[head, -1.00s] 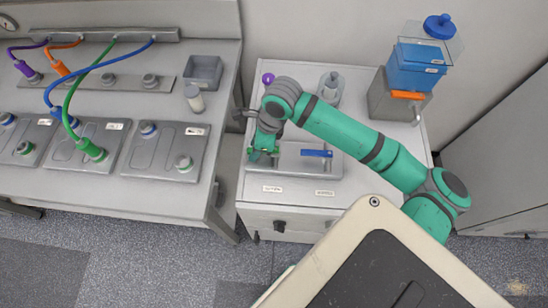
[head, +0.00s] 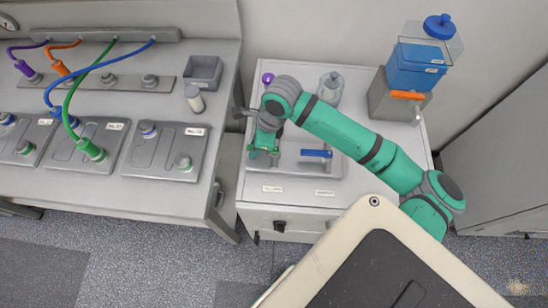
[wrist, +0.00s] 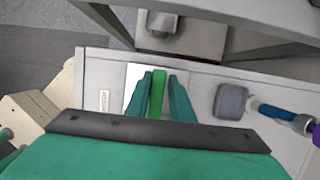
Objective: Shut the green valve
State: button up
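The green valve handle (wrist: 157,92) shows in the wrist view as a bright green bar between the two teal fingers of my gripper (wrist: 160,78). The fingers lie close along both its sides; I cannot tell whether they press on it. In the head view my gripper (head: 264,150) is low over the left end of a grey valve plate (head: 290,165). My wrist and fingers hide most of the green valve there.
A blue valve handle (head: 317,153) stands right of my gripper on the same plate. A glass jar (head: 330,88) and a grey block with a blue container (head: 418,68) stand behind. The battery bench (head: 190,205) is close on the left.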

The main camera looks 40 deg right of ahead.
jog(key=shift+o, duration=1.2)
jog(key=shift+v, duration=4.05)
jog(key=shift+w+d, duration=0.15)
jog(key=shift+d, duration=0.05)
